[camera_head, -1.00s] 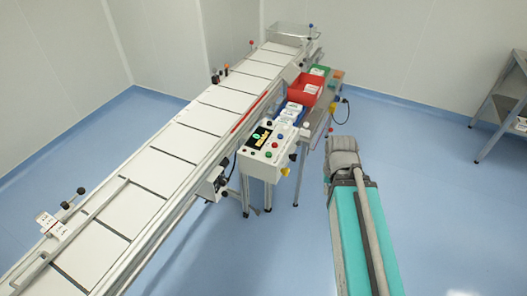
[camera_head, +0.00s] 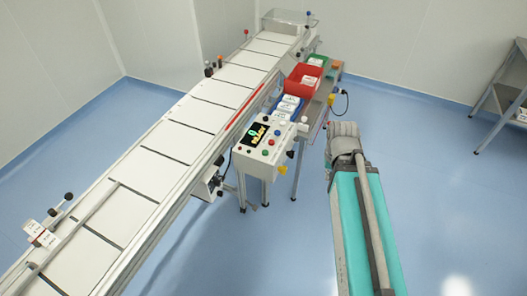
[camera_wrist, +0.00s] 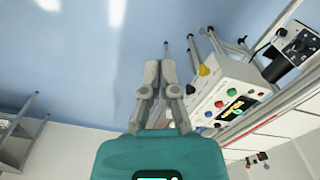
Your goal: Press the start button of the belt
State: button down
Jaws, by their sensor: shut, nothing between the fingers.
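The control box (camera_head: 262,148) of the belt is a white box with a dark lit display (camera_head: 256,134) and several coloured buttons, beside the conveyor belt (camera_head: 190,118). In the wrist view the control box (camera_wrist: 222,92) is right of my gripper (camera_wrist: 160,66), with red, green, blue and yellow controls. A green button (camera_wrist: 231,92) and a red button (camera_wrist: 219,104) show on its face. The button labels are too small to read. My gripper is shut and empty, apart from the box and pointing past it over the floor.
Blue (camera_head: 288,107) and red (camera_head: 304,80) bins stand on a side table behind the control box. A yellow-and-black knob (camera_wrist: 204,70) sticks out of the box's side. A grey metal shelf (camera_head: 505,100) stands at the far right. The blue floor between is clear.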

jog(key=shift+d, duration=0.1)
jog(key=shift+w+f, duration=0.1)
jog(key=shift+w, duration=0.05)
jog(key=n+t+h+b, duration=0.1)
jog(key=t+h+b, duration=0.55)
jog(key=b, duration=0.65)
send_over(265, 153)
notch_tip(265, 153, down, 7)
jog(key=shift+w+f+t+y, duration=0.1)
jog(key=shift+w+t+y, duration=0.05)
jog(key=shift+t+y, duration=0.2)
jog(key=shift+f, duration=0.15)
notch_tip(265, 153, down, 8)
jog(key=b, duration=0.8)
jog(key=shift+f+b, duration=0.25)
jog(key=shift+b, duration=0.15)
